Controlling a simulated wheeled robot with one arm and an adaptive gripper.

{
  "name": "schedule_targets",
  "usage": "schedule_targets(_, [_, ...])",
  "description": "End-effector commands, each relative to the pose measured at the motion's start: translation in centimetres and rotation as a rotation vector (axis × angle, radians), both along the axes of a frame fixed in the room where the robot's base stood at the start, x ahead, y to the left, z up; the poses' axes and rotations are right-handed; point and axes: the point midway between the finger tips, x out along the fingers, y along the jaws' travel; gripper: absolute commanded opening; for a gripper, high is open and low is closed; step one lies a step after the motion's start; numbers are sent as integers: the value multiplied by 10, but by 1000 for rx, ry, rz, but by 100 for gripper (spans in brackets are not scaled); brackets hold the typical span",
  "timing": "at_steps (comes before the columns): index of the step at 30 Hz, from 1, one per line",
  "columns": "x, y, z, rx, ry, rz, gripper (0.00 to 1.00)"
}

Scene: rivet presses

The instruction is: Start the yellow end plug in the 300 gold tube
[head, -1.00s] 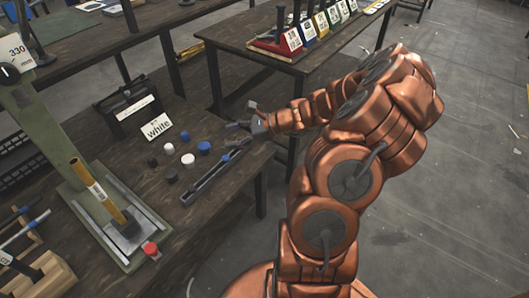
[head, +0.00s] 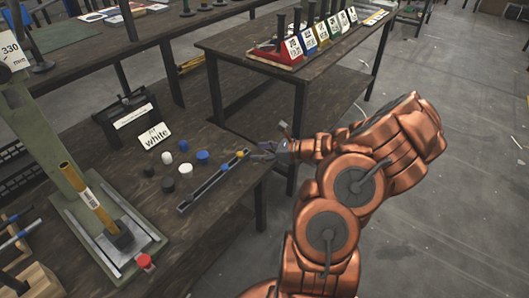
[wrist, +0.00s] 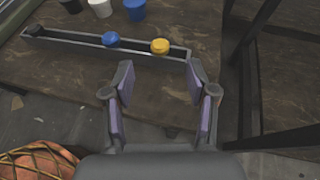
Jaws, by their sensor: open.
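The yellow end plug (head: 240,154) sits in the right end of a narrow dark tray (head: 202,194), near the table's edge. In the wrist view the yellow plug (wrist: 160,46) lies just beyond my fingertips, with a blue plug (wrist: 111,39) to its left in the tray. My gripper (head: 264,152) is open and empty, right of the yellow plug; its spread fingers (wrist: 160,76) show in the wrist view. A gold tube (head: 88,200) with a white label stands tilted in the green press at left. The label is too small to read.
A press sign (head: 14,53) reads 330 mm. Loose black, white and blue plugs (head: 186,169) lie beside the tray, near a "white" card (head: 156,136). A red knob (head: 145,261) is at the press base. Another table (head: 230,45) stands behind.

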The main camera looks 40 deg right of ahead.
Motion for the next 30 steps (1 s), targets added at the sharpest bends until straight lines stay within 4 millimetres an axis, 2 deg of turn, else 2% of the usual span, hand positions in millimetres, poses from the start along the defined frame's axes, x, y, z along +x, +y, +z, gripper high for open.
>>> schedule_targets(9, [33, 19, -17, 0, 0, 2, 57])
schedule_targets(15, [48, 26, -24, -1, 1, 1, 57])
schedule_targets(30, [54, 29, -26, 0, 1, 0, 55])
